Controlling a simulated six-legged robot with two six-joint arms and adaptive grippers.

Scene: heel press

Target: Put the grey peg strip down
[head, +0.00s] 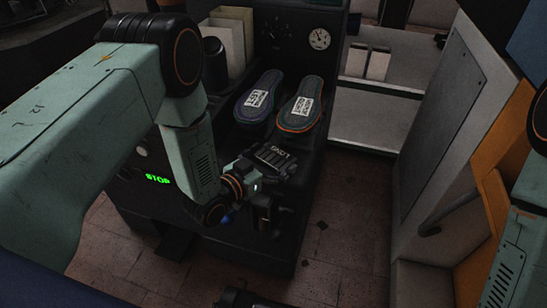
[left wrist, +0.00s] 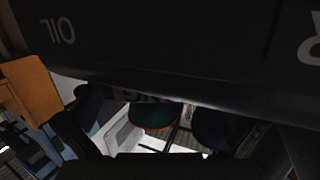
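My left gripper (head: 272,196) is in front of the dark press, below the two shoe soles. In the left wrist view its dark fingers (left wrist: 165,138) stand apart at the left and right, with no held thing visible between them. A dark ridged block marked LONG (head: 270,158) is right beside the gripper on the press front; I cannot tell whether they touch. I cannot make out a grey peg strip for certain in the dark area around the gripper. My right arm shows at the right edge of the head view, but its gripper is not clearly in view.
A purple-edged sole (head: 257,97) and an orange-edged sole (head: 301,105) lie on the press. Pale boxes (head: 228,42) and a dark cup (head: 215,64) stand behind. A grey cabinet (head: 440,130) stands right. Tiled floor (head: 350,215) is open between.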

